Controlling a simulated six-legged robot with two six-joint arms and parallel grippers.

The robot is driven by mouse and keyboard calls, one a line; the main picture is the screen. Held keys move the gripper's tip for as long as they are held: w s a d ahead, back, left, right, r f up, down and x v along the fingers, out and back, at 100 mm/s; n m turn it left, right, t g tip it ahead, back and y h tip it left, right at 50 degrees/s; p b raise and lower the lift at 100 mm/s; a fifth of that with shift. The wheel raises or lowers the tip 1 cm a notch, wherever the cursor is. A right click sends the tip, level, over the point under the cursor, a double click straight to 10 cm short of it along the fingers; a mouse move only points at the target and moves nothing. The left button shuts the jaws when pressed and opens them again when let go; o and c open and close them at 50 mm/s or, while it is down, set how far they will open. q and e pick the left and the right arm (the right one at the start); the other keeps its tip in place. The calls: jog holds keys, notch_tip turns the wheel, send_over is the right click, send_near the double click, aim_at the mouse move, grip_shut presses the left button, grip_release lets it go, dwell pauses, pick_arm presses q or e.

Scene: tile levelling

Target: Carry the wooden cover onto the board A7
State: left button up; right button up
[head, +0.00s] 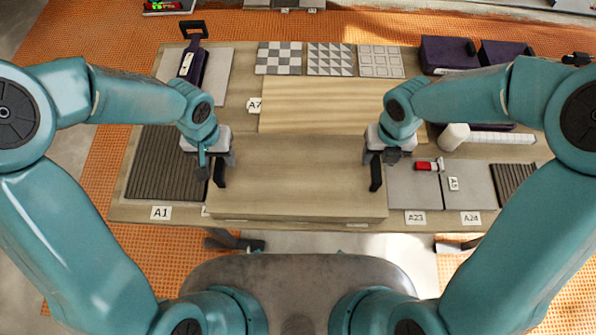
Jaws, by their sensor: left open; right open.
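The wooden cover (297,180) is a broad, plain brown slab with a visible front side. It lies at the front middle of the table. The board A7 (320,97) is a lighter striped wooden panel behind it, with its label A7 (254,105) at its left edge. The board looks bare; the cover's back edge lies close to its front. My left gripper (212,172) is open at the cover's left end. My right gripper (377,172) is open at its right end. A dark upright piece shows at each gripper; I cannot tell whether these are handles or fingers.
A dark ribbed panel (165,170) labelled A1 lies left. Grey tiles A23 (412,195) and A24 (468,190) lie right, with a red-handled tool (428,166). A white roller (453,137) and purple boxes (447,52) stand back right. Patterned tiles (330,60) lie behind the board.

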aim_at(219, 162)
pick_arm(q)
jog(key=shift+f, duration=2.4)
pick_arm(e)
jog(key=shift+f, duration=2.3)
pick_arm(q)
grip_shut()
pick_arm(e)
grip_shut()
pick_arm(q)
jog(key=shift+r, duration=0.1)
